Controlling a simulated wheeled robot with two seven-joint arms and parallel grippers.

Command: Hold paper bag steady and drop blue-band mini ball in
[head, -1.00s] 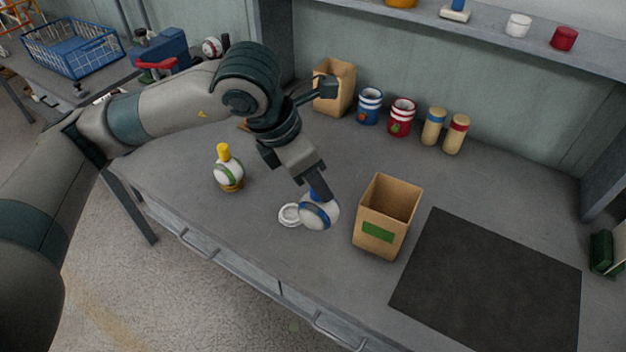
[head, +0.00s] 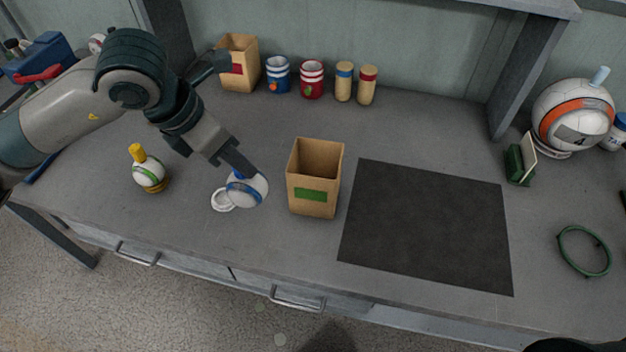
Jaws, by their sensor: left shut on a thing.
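The blue-band mini ball (head: 250,190), white with a blue band, is held in my left gripper (head: 240,174), which is shut on it from above. The ball is just right of a small white ring stand (head: 221,200) and partly overlaps it in the view; I cannot tell whether they touch. The open brown paper bag (head: 314,181) with a green label stands upright on the table, a short way right of the ball, with no gripper on it. My right gripper is not in view.
A dark mat (head: 427,222) lies right of the bag. A second paper bag (head: 240,65), blue and red cups (head: 311,78) and two cylinders stand along the back. A large ball (head: 572,115) and green ring (head: 584,251) are at right.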

